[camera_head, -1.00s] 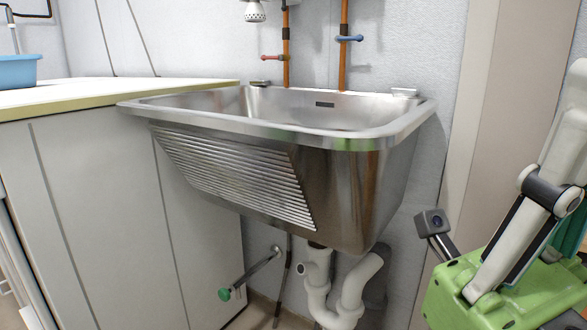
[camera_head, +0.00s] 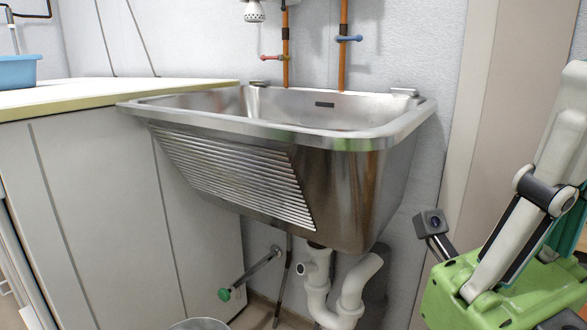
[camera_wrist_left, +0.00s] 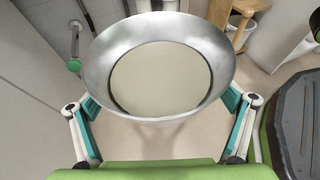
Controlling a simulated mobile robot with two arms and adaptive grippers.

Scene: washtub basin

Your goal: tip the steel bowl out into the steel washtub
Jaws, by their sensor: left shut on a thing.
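The steel bowl (camera_wrist_left: 215,48) is between the fingers of my left gripper (camera_wrist_left: 160,112) in the left wrist view, with a teal fingertip at each side of its rim. A flat cream-coloured round surface, looking like liquid, covers the bowl's bottom. A sliver of the bowl's rim (camera_head: 200,324) shows at the bottom edge of the head view, low in front of the washtub; my left gripper is out of that view. The steel washtub (camera_head: 345,180) hangs on the wall with a ribbed front; its floor is hidden. My right gripper (camera_head: 555,150) is partly cut off at the right edge.
A counter (camera_head: 110,93) adjoins the washtub's left side and holds a blue basin (camera_head: 20,70). Red (camera_head: 272,57) and blue (camera_head: 350,38) tap handles are on pipes above. White drain pipes (camera_head: 350,300) and a green-knobbed valve (camera_head: 224,294) are below. The space above the washtub is clear.

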